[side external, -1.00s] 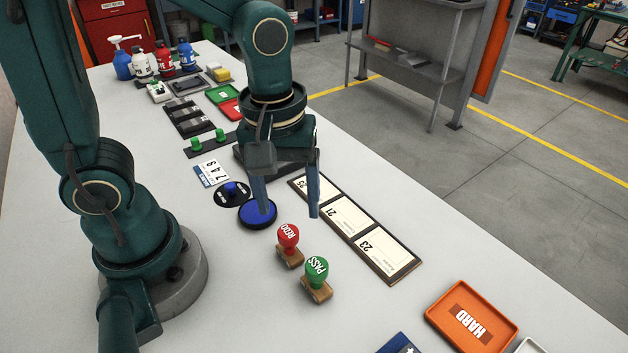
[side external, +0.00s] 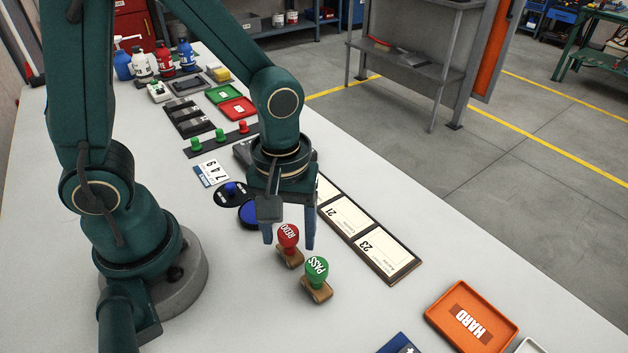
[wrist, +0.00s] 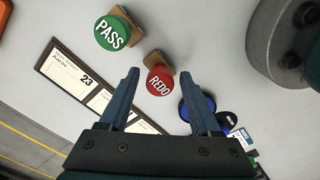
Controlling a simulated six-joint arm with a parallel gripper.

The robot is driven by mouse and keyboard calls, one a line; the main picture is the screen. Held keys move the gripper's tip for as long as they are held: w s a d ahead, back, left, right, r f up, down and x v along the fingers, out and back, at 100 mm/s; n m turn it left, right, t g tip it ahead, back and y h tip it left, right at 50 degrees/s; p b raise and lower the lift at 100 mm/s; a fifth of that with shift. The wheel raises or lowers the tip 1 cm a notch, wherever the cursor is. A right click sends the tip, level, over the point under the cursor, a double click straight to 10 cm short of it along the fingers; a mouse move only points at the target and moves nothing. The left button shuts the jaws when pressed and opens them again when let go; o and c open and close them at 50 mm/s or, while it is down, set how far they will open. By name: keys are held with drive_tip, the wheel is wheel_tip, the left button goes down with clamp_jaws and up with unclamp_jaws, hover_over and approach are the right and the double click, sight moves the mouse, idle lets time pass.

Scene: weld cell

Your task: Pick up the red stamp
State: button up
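The red stamp (side external: 288,236), marked REDO, stands upright on its wooden base on the white table. My gripper (side external: 289,240) is open, with its two fingers down on either side of the red knob in the side view. In the wrist view, the red stamp (wrist: 160,82) shows beyond and between the fingertips (wrist: 162,88). Whether the fingers touch the knob I cannot tell. The green stamp (side external: 316,269), marked PASS, stands close by, nearer the side camera; it also shows in the wrist view (wrist: 113,33).
A rack of numbered cards (side external: 372,244) lies right of the stamps. A blue ink pad (side external: 248,214) is partly hidden behind my gripper. An orange tray (side external: 472,318) marked HARD is at lower right. Bare table lies between the stamps and that tray.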

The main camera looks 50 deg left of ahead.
sight(289, 231)
clamp_jaws()
drive_tip(key=shift+r, duration=0.1)
drive_tip(key=shift+r, duration=0.45)
wheel_tip(289, 231, up, 3)
drive_tip(key=shift+r, duration=0.2)
drive_tip(key=s+a+r, duration=0.1)
drive_tip(key=a+r, duration=0.5)
drive_tip(key=a, duration=0.5)
drive_tip(key=shift+s+a+r, duration=0.25)
drive_tip(key=shift+a+r, duration=0.05)
drive_tip(key=c, duration=0.8)
unclamp_jaws()
